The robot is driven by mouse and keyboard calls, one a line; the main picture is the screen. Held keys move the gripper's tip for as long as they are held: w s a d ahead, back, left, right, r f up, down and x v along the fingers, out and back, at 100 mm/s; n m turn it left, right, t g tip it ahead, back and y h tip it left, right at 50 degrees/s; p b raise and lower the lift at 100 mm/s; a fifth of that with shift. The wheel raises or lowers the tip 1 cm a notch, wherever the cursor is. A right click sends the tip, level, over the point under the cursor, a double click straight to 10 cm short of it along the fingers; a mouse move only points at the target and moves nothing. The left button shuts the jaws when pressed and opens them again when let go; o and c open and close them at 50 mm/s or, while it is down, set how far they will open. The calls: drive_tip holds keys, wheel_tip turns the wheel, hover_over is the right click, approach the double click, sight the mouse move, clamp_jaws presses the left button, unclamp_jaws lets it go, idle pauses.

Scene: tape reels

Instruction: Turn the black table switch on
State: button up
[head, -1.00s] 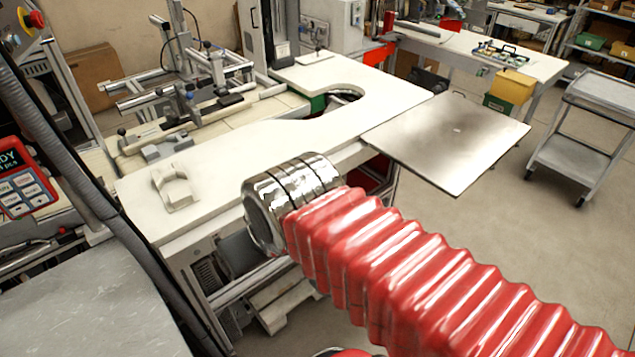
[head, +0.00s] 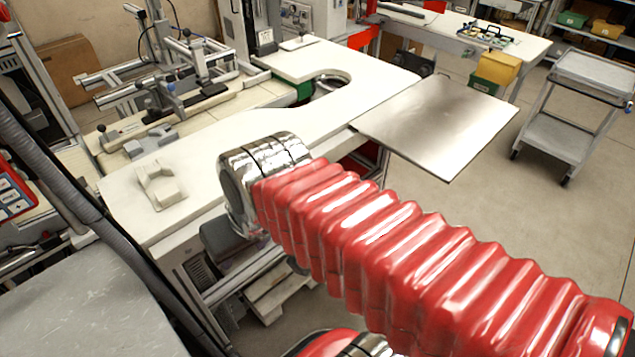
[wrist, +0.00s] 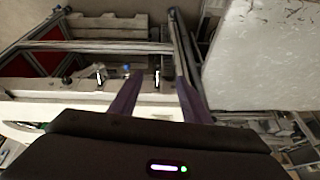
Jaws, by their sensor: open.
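My gripper (wrist: 158,88) shows in the wrist view with two dark purple fingers spread apart. It is open, with nothing held between the fingers. Beyond the fingers are a pale ledge and small dark and bright fittings, too small to make out. I cannot pick out the black table switch for sure in either view. In the head view my red-sleeved arm crosses in front of the white worktable (head: 300,105) and hides part of its front edge. My gripper is hidden there.
A flat metal plate (head: 440,125) juts from the worktable's right side. A white notched block (head: 160,187) lies on the worktable's near left part. A grey trolley (head: 565,130) stands at the right. Open floor lies between trolley and worktable. A large pale panel (wrist: 262,55) fills the wrist view's right.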

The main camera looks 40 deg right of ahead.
drive_tip(key=w+d+f+m+y, duration=0.4)
drive_tip(key=d+f+m+y, duration=0.1)
drive_tip(key=f+m+y, duration=0.6)
drive_tip(key=d+f+m+t+h, duration=0.3)
drive_tip(key=d+m+t+h, duration=0.2)
drive_tip(key=d, duration=0.8)
drive_tip(key=s+d+f+m+t+h, duration=0.1)
drive_tip(key=d+f+m+t+h, duration=0.2)
drive_tip(key=d+m+t+h, duration=0.2)
drive_tip(key=d+m+t, duration=0.3)
drive_tip(key=d+m, duration=0.4)
drive_tip(key=d, duration=0.1)
drive_tip(key=shift+s+d+f+h, duration=0.2)
drive_tip(key=shift+s+d+h, duration=0.05)
drive_tip(key=shift+h, duration=0.15)
drive_tip(key=shift+w, duration=0.1)
drive_tip(key=w, duration=1.3)
drive_tip(key=shift+w+a, duration=0.25)
drive_tip(key=shift+w, duration=0.1)
